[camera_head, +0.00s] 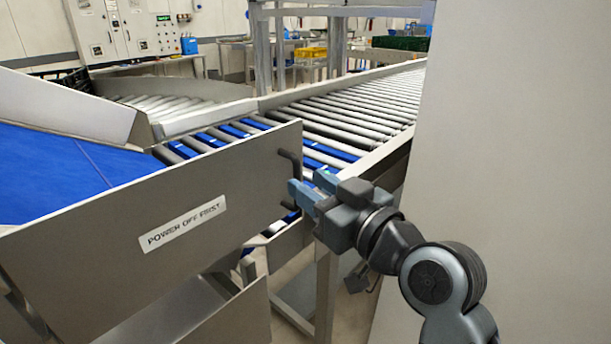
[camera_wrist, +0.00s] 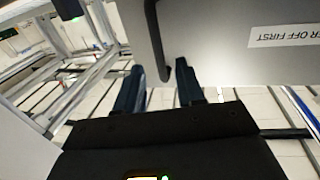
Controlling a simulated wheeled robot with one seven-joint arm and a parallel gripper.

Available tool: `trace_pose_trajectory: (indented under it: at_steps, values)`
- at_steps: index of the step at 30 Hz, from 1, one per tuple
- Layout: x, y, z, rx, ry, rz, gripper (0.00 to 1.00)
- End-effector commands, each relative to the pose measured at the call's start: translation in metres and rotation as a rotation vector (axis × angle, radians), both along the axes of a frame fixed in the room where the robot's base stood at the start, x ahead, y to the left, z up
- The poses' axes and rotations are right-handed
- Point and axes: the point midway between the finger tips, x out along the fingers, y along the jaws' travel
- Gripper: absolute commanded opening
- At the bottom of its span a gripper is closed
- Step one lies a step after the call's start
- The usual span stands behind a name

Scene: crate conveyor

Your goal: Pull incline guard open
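The incline guard (camera_head: 120,255) is a flat grey metal panel with a white "POWER OFF FIRST" label (camera_head: 183,224); it also shows in the wrist view (camera_wrist: 235,50). A dark bar handle (camera_head: 288,158) is fixed near its right end, and my gripper partly hides it in the head view. My gripper (camera_head: 299,190) is right beside the handle. In the wrist view my gripper's two fingers (camera_wrist: 158,82) are spread. The handle (camera_wrist: 155,40) lies just ahead, its curved end close to the right finger. I cannot tell whether they touch.
A blue belt (camera_head: 60,175) slopes behind the guard. A roller conveyor (camera_head: 340,115) runs off to the back right. A large plain grey panel (camera_head: 510,150) stands at the right near my arm. A control cabinet (camera_head: 125,30) is at the back left.

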Motion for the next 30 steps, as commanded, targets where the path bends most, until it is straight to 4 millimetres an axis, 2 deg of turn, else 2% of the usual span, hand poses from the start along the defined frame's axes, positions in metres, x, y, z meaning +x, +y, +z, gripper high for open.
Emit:
trace_pose_trajectory:
  at_steps: [6,17,28,30]
  values:
    - [0.018,0.016,0.000,0.001,0.001,0.000,0.38]
    - [0.021,0.018,0.000,0.000,0.000,-0.001,0.37]
    - [0.021,0.018,0.000,0.000,0.000,-0.001,0.02]
    - [0.021,0.018,0.000,0.000,0.000,-0.001,0.00]
